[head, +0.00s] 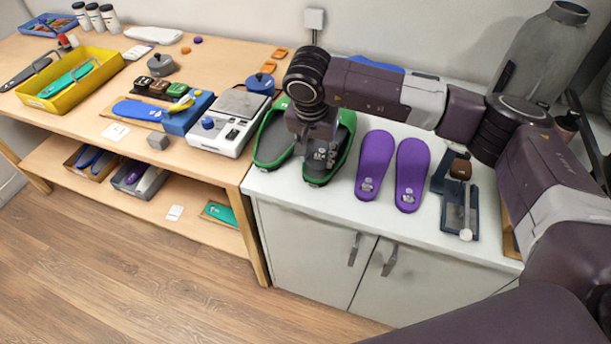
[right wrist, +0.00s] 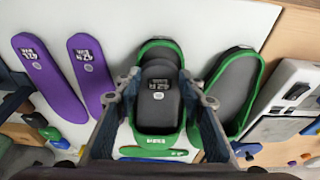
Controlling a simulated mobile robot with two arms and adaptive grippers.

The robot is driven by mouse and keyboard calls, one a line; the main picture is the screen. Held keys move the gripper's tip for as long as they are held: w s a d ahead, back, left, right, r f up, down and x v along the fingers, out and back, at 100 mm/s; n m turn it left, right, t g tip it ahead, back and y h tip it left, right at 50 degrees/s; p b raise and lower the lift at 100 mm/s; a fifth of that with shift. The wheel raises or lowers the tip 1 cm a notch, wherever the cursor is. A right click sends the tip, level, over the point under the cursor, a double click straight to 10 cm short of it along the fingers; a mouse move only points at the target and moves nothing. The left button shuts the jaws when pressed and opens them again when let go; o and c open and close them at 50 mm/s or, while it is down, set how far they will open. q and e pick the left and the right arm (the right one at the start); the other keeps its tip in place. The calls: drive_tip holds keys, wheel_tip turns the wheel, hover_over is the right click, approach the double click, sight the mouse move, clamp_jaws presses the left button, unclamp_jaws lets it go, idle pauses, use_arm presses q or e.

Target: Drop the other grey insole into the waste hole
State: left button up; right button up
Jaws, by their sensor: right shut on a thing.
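A grey insole (right wrist: 160,108) with white markings is between the fingers of my right gripper (right wrist: 163,86), over the right-hand of two green-rimmed shoe-shaped trays (right wrist: 181,129). My gripper is shut on this insole; how far it is clear of the tray I cannot tell. In the head view my right gripper (head: 320,148) points down at the same tray and partly hides the insole (head: 318,171). The other green-rimmed tray (head: 272,160) shows a plain dark grey inside. I cannot make out a waste hole. My left gripper is out of view.
Two purple insoles (head: 375,160) lie right of the trays, beside a dark tool stand (head: 452,212). A white scale (head: 222,137) and a yellow bin (head: 110,66) stand on the wooden bench (head: 90,125) at left. The white cabinet's front edge is mostly clear.

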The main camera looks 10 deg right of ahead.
wheel_tip(320, 180, up, 4)
drive_tip(key=shift+f+p, duration=0.15)
drive_tip(key=shift+p, duration=1.05)
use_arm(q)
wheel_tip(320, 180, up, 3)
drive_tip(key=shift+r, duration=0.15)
use_arm(e)
drive_tip(key=shift+c, duration=0.2)
drive_tip(key=shift+s+d+r+n, duration=0.15)
drive_tip(key=shift+s+r+n, duration=0.05)
drive_tip(key=shift+r+n, duration=0.1)
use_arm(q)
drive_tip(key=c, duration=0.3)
use_arm(e)
drive_tip(key=s+d+r+n+y, duration=0.1)
drive_tip(key=s+d+r+n, duration=0.1)
drive_tip(key=s+r+n, duration=0.4)
drive_tip(key=s+r, duration=0.2)
drive_tip(key=s, duration=0.3)
drive_tip(key=shift+s+d+y, duration=0.25)
drive_tip(key=shift+s+y, duration=0.05)
drive_tip(key=shift+s, duration=0.1)
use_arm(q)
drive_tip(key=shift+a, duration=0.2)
use_arm(e)
drive_tip(key=shift+a, duration=0.1)
